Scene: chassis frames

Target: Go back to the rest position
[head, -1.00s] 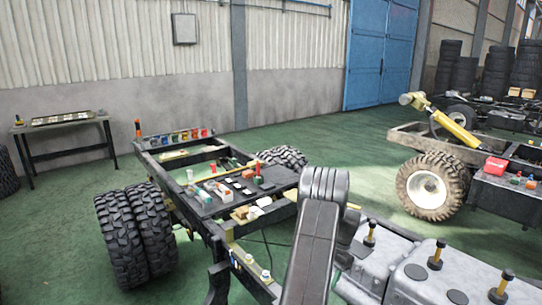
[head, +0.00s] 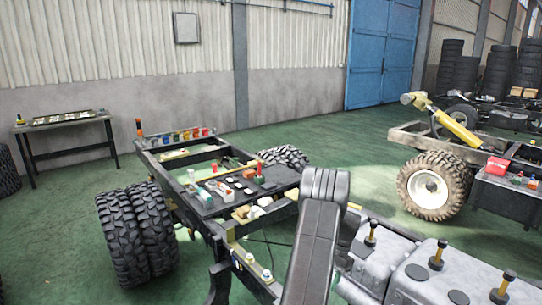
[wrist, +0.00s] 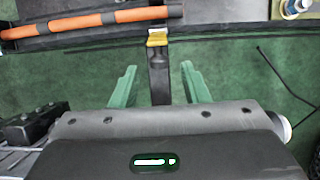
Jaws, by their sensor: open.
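My gripper (wrist: 158,66) shows in the wrist view with its two green fingers spread apart and nothing held between them. Below the fingers are a dark frame bar with a yellow-banded end (wrist: 157,40) and the green floor. In the head view my dark arm link rises in the lower middle and my gripper cannot be made out. The chassis frame (head: 222,232) stands in front of me, with a dark tray (head: 207,207) of small parts on it.
An orange-and-grey hose (wrist: 90,21) lies along the frame in the wrist view. Grey tanks (head: 437,272) with upright yellow-and-black posts stand at the lower right. Double tyres (head: 137,235) are at the left. A side table (head: 67,125) stands by the wall. Green floor is open behind the chassis.

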